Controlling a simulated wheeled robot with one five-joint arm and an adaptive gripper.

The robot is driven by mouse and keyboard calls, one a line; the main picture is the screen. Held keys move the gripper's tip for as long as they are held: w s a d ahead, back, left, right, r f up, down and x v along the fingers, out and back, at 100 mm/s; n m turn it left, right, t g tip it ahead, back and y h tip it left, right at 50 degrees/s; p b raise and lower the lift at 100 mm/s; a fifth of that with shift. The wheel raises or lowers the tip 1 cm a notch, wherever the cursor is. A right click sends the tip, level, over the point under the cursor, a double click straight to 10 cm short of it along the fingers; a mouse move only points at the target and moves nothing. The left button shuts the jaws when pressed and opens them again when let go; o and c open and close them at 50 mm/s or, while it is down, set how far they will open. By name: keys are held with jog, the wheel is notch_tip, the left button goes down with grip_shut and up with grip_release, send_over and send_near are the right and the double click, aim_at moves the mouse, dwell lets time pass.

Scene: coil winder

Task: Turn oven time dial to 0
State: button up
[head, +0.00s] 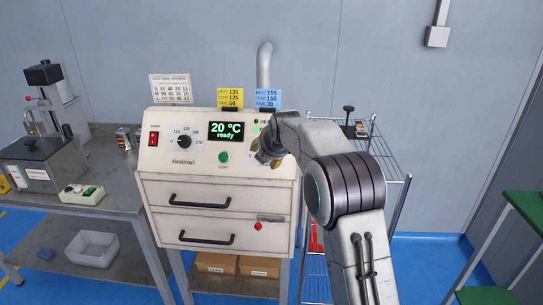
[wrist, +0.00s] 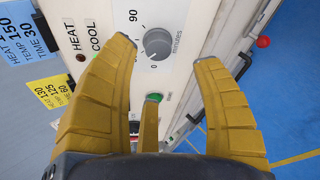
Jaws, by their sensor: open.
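The oven (head: 165,170) is a cream cabinet with a sloped control panel and a green display reading 20 °C ready. In the wrist view the grey time dial (wrist: 158,43) has 90 above it, 0 below it and "minutes" beside it. I cannot tell exactly where its pointer stands. My gripper (wrist: 163,50) has yellow fingers, spread open and empty, with the dial showing between the two outer tips. I cannot tell whether they touch the panel.
The temperature dial (head: 184,142), red switch (head: 153,138) and green start button (head: 223,156) share the panel. The start button also shows below the time dial in the wrist view (wrist: 154,97). Yellow (head: 230,98) and blue (head: 267,99) notes stand on top. A wire rack (head: 385,165) stands right.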

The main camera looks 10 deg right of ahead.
jog(key=w+f+n+p, duration=0.1)
jog(key=w+p, duration=0.1)
jog(key=w+f+n+p, duration=0.1)
jog(key=w+f+p, duration=0.1)
jog(key=shift+w+f, duration=0.1)
jog(key=shift+f, duration=0.05)
jog(key=shift+p+x, duration=0.9)
jog(key=shift+x, duration=0.15)
jog(key=shift+f, duration=0.1)
